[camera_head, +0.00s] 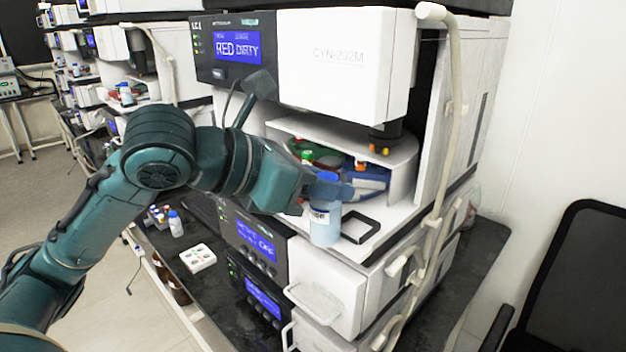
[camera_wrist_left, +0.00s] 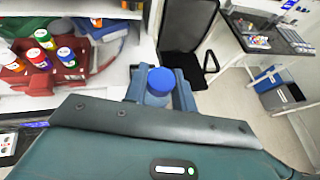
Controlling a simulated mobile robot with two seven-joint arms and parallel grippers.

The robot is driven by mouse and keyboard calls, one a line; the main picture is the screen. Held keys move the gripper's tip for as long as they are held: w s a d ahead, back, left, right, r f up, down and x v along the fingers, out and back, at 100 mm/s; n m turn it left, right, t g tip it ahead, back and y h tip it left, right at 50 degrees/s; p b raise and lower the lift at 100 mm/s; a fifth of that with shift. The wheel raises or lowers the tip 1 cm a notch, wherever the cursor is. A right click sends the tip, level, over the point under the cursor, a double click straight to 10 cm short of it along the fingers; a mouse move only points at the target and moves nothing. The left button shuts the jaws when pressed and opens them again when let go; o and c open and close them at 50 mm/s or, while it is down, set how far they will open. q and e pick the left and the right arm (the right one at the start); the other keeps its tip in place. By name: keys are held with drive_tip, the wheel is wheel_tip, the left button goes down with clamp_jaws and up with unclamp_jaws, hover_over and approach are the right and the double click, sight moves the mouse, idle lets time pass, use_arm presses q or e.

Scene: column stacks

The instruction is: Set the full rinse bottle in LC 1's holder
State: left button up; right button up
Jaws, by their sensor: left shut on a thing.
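My left gripper (camera_head: 328,190) is shut on a pale rinse bottle (camera_head: 325,224) with a blue cap. The bottle hangs upright at the front edge of the white instrument shelf, and it also shows between the fingers in the left wrist view (camera_wrist_left: 159,92). A black square frame (camera_head: 372,236), which looks like the holder, lies on the shelf just right of the bottle. The bottle covers part of its left side. I cannot tell whether the bottle touches the shelf. My right gripper is not in view.
In the recess behind the gripper are a red rack (camera_wrist_left: 35,80) of capped vials and a blue tray (camera_head: 368,178). A nozzle (camera_head: 384,140) hangs above. A pale hose (camera_head: 452,110) runs down the instrument's right side. A black chair (camera_head: 565,285) stands at right.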

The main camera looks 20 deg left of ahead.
use_arm(q)
drive_tip(key=w+d, duration=0.2)
drive_tip(key=w, duration=0.3)
drive_tip(key=shift+w, duration=0.35)
drive_tip(key=shift+w+d+f, duration=0.1)
drive_tip(key=shift+w+d, duration=0.1)
drive_tip(key=shift+w, duration=0.25)
idle(0.4)
drive_tip(key=shift+f+b, duration=0.4)
drive_tip(key=shift+f, duration=0.5)
idle(0.6)
idle(0.5)
drive_tip(key=o, duration=0.9)
